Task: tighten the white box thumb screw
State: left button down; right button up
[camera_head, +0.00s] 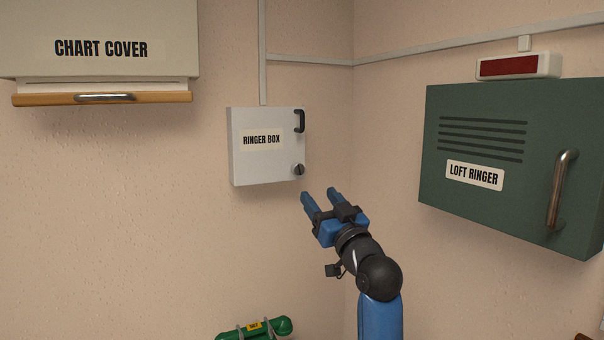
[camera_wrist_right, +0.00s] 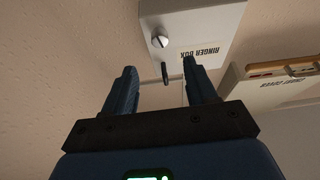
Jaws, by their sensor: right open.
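The white box (camera_head: 267,168), labelled "RINGER BOX", hangs shut on the wall near the corner. Its thumb screw (camera_head: 298,170) is a small dark knob at the lower right of the door. A black handle (camera_head: 299,121) sits at the upper right of the door. My right gripper (camera_head: 319,193) is open and empty, below and to the right of the thumb screw, apart from it. In the right wrist view the white box (camera_wrist_right: 205,22) appears upside down beyond the open fingers (camera_wrist_right: 163,80), with the thumb screw (camera_wrist_right: 159,41) a silvery knob. My left gripper is out of view.
A green "LOFT RINGER" cabinet (camera_head: 470,195) with a metal handle (camera_head: 561,190) is on the right wall, with a red-fronted unit (camera_head: 518,66) above. A "CHART COVER" (camera_head: 100,25) is at upper left. A green cylinder (camera_head: 270,329) is low at the bottom.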

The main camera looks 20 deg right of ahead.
aim_at(299, 170)
jog(key=p+x, duration=0.4)
jog(key=x, duration=0.4)
jog(key=shift+w+r, duration=0.2)
jog(key=shift+r, duration=0.05)
jog(key=shift+p+x, duration=0.35)
jog(key=shift+x, duration=0.55)
jog(key=shift+f, duration=0.15)
grip_shut()
